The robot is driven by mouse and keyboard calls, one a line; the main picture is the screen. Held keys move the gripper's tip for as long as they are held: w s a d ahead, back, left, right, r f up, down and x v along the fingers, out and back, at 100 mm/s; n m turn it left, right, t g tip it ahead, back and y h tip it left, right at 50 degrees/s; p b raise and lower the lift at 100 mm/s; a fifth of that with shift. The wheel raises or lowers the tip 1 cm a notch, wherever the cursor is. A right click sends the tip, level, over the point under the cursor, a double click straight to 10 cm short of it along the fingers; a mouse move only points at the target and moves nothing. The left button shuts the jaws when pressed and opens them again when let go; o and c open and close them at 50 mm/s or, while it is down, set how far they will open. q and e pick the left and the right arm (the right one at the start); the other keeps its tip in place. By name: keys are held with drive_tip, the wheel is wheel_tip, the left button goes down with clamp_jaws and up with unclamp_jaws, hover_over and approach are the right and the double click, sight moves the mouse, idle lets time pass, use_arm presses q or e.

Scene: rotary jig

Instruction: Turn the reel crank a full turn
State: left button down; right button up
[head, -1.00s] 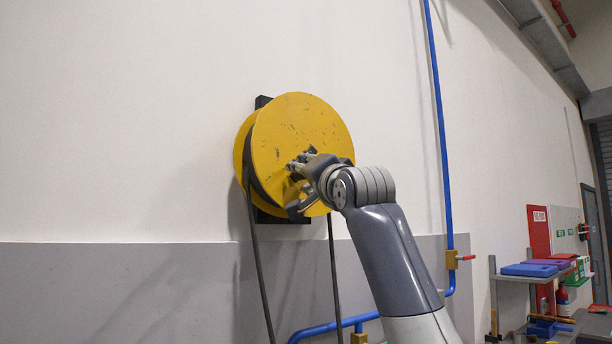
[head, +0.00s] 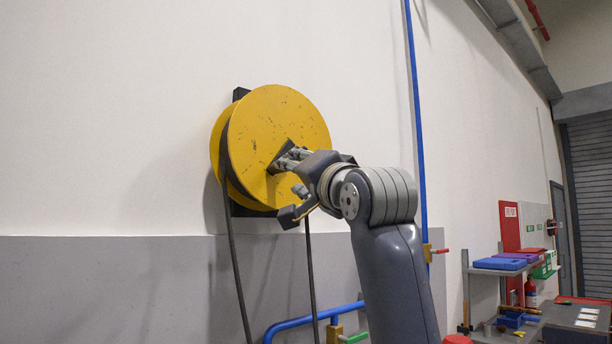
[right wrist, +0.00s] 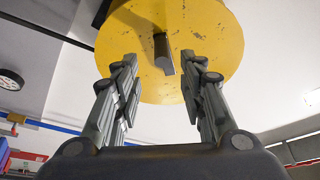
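The yellow reel (head: 262,125) is mounted on the wall, and its round face also fills the top of the right wrist view (right wrist: 215,35). The crank handle is a dark bar (right wrist: 162,52) standing out from the face near its middle. In the head view the handle is mostly hidden behind my fingers. My right gripper (right wrist: 158,64) is open, with one finger to each side of the handle and a gap on both sides. In the head view my right gripper (head: 283,160) is in front of the reel's lower right part. My left gripper is not in view.
A dark hose (head: 236,265) hangs from the reel. A blue pipe (head: 416,130) runs up the wall to the right, with a valve with a red handle (head: 440,251). A shelf with coloured boxes (head: 500,263) stands at the far right. The wall left of the reel is bare.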

drive_tip(key=v, duration=0.3)
drive_tip(key=shift+s+d, duration=0.15)
drive_tip(key=shift+c, duration=0.6)
